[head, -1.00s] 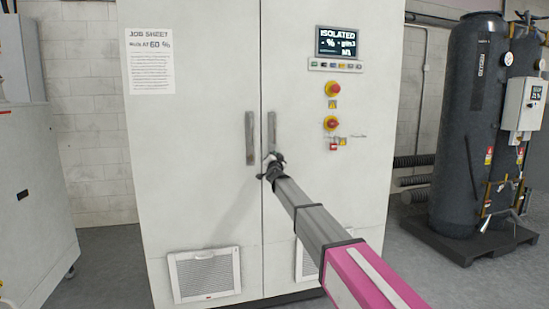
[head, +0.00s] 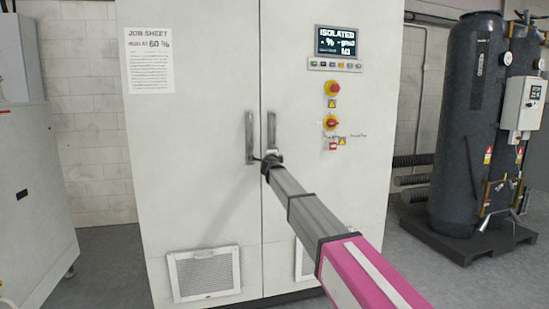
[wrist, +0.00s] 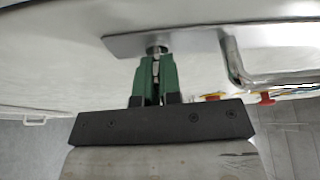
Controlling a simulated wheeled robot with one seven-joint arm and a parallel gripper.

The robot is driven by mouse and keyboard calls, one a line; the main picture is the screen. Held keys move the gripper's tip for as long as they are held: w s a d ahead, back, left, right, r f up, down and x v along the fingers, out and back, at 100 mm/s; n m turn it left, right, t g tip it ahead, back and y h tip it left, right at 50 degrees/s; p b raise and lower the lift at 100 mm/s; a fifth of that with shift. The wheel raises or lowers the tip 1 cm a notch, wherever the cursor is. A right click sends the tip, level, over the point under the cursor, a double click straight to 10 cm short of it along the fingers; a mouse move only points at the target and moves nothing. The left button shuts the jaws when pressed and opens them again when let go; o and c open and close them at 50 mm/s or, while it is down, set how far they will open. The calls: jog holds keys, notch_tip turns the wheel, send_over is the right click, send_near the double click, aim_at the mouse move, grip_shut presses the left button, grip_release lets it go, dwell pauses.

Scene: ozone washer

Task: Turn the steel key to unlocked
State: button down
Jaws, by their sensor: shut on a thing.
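The steel key (wrist: 155,69) shows as a small piece of grey metal between the green fingers of my gripper (wrist: 155,68). My gripper is shut on it. A round metal collar (wrist: 157,50) stands just beyond the fingertips, on a flat metal handle plate (wrist: 130,43). Most of the key is hidden by the fingers, and I cannot tell its exact turn. In the head view my gripper (head: 268,160) is at the lower end of the right door handle (head: 271,132), and the key is too small to make out.
A bent metal handle bar (wrist: 234,65) sticks out close to the fingers on the right. The white cabinet (head: 190,190) has a left handle (head: 250,135), a screen reading ISOLATED (head: 338,41) and red-and-yellow knobs (head: 331,122). Dark tanks (head: 465,130) stand at right.

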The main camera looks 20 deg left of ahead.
jog(key=shift+m, duration=0.6)
jog(key=c, duration=1.3)
grip_release()
jog(key=s+d, duration=0.1)
jog(key=s, duration=0.9)
jog(key=shift+s+d, duration=0.3)
jog(key=shift+d, duration=0.1)
